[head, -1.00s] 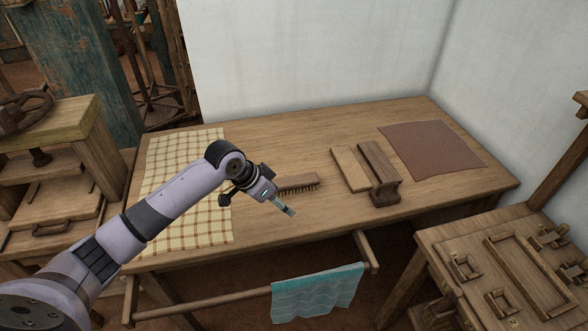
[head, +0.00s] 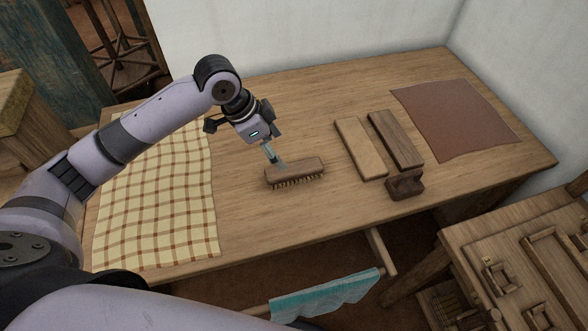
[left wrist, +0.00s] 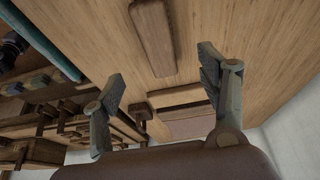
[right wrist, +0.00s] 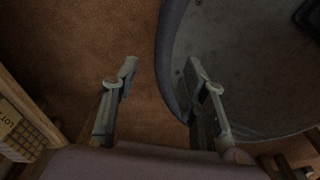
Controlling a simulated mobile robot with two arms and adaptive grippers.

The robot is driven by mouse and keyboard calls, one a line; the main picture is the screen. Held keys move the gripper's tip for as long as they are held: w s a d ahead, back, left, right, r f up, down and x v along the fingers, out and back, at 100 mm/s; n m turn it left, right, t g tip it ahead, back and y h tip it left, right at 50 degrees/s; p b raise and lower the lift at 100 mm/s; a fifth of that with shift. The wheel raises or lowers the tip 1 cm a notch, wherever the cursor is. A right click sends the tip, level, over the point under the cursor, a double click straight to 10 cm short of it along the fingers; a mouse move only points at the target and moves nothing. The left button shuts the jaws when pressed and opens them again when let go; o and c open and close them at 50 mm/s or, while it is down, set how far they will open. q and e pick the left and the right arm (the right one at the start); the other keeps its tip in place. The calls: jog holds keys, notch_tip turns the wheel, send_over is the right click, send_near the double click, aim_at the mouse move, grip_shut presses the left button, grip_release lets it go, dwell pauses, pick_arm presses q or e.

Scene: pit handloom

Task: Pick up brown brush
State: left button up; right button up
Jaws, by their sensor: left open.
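The brown brush (head: 297,168) lies bristles down on the wooden table, its bristles showing along the near edge. My left gripper (head: 273,157) is just behind and left of the brush, pointing down at it. In the left wrist view the brush (left wrist: 153,36) appears beyond the open fingers (left wrist: 162,70), with nothing between them. I cannot tell whether a fingertip touches the brush. My right gripper (right wrist: 161,67) is open and empty, over the brown floor and away from the table.
A checked cloth (head: 160,190) lies to the left on the table. A light board (head: 358,148) and a dark wooden tool (head: 396,140) lie right of the brush, with a brown cloth (head: 455,115) beyond. A teal cloth (head: 325,297) hangs on the front rail.

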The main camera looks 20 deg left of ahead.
aim_at(293, 168)
pick_arm(q)
jog(key=x, duration=0.5)
jog(key=shift+w, duration=0.15)
jog(key=shift+w+d+f, duration=0.1)
jog(key=shift+d+f, duration=0.05)
jog(key=shift+f, duration=0.3)
jog(key=shift+d+f, duration=0.2)
jog(key=shift+f, duration=0.1)
jog(key=x, duration=0.1)
jog(key=p+x, duration=0.1)
jog(key=x, duration=0.1)
jog(key=shift+d+f, duration=0.2)
jog(key=shift+d, duration=0.1)
jog(key=shift+w+d+f, duration=0.1)
jog(key=shift+w+f, duration=0.05)
jog(key=shift+f, duration=0.25)
pick_arm(e)
jog(key=shift+w+a+r, duration=0.5)
jog(key=shift+w, duration=0.3)
jog(key=shift+d, duration=0.1)
pick_arm(q)
jog(key=c, duration=1.3)
pick_arm(e)
jog(key=shift+d, duration=0.15)
